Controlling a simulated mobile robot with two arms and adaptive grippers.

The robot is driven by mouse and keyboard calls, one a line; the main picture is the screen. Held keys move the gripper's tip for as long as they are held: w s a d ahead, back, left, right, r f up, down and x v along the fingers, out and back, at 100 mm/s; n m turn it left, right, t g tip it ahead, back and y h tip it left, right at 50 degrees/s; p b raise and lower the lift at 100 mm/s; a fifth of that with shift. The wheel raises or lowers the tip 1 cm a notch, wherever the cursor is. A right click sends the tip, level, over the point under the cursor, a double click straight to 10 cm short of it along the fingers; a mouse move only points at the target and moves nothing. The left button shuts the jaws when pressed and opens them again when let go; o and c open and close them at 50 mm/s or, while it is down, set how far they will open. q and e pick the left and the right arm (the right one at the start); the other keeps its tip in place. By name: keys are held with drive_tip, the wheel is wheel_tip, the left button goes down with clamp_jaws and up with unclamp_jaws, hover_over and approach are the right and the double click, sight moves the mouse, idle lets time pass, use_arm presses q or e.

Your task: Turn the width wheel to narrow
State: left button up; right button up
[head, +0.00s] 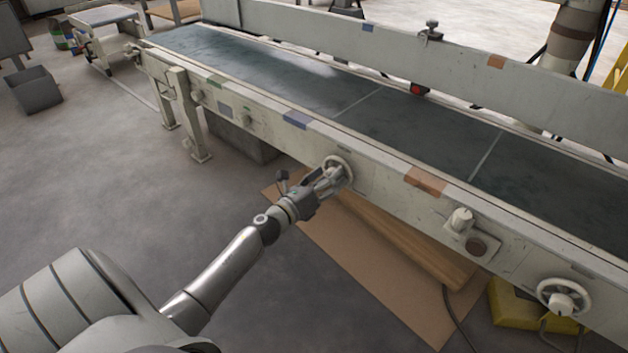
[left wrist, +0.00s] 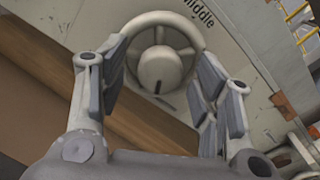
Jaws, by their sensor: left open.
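A pale handwheel (head: 347,166) is mounted on the side of the conveyor frame. In the left wrist view the wheel (left wrist: 160,70) shows a round rim, spokes and a hub with a dark slot. Lettering that seems to read "Middle" is on the panel just above it, partly cut off by the rim. My left gripper (head: 331,179) is at the wheel and open, with its fingers on either side of the hub. I cannot tell whether they touch the rim. A second handwheel (head: 563,297) sits at the lower right of the frame. My right gripper is not in view.
The conveyor belt (head: 300,75) runs above the side frame. A knob (head: 461,219) juts out between the wheels. Cardboard (head: 365,262) and a brown beam (head: 415,240) lie below, near a yellow block (head: 515,307).

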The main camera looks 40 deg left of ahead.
use_arm(q)
drive_tip(key=s, duration=1.1)
drive_tip(key=shift+a, duration=0.4)
